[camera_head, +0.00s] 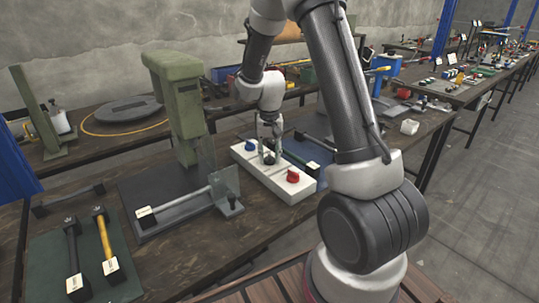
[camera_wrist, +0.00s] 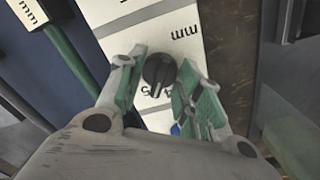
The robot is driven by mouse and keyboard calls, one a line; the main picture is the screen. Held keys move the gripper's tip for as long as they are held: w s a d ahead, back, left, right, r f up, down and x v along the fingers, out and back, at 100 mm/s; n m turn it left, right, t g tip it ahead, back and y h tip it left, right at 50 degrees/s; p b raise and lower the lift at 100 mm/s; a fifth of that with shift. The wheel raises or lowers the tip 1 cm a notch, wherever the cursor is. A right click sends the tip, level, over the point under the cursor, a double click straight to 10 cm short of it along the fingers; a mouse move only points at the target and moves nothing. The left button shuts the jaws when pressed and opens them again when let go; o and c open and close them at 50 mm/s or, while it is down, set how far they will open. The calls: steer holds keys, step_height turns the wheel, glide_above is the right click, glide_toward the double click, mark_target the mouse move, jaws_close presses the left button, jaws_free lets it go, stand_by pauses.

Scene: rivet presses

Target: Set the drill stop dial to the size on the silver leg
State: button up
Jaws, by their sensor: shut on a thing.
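A white panel (camera_head: 247,163) on the bench carries a blue knob (camera_head: 250,145), a black dial (camera_wrist: 158,66) and a red knob (camera_head: 293,176). My gripper (camera_head: 268,150) is over the black dial, with its green-padded fingers (camera_wrist: 160,82) shut on either side of it. The panel beside the dial is marked "mm"; other marks there are partly hidden, so I cannot read the setting or which dial is the drill stop. A silver leg (camera_head: 183,204) lies on the dark press base, with a black end and a white tag (camera_head: 146,217) too small to read.
A green press (camera_head: 178,95) and a clear guard (camera_head: 226,184) stand left of the panel. A black leg (camera_head: 73,258) and a yellow leg (camera_head: 106,245) lie on a green mat (camera_head: 45,260). A blue tray (camera_head: 308,150) holding a leg is right of the panel.

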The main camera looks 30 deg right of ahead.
mark_target(270, 155)
steer(key=n, duration=0.7)
stand_by(0.7)
steer(key=o, duration=1.1)
step_height(270, 155, up, 12)
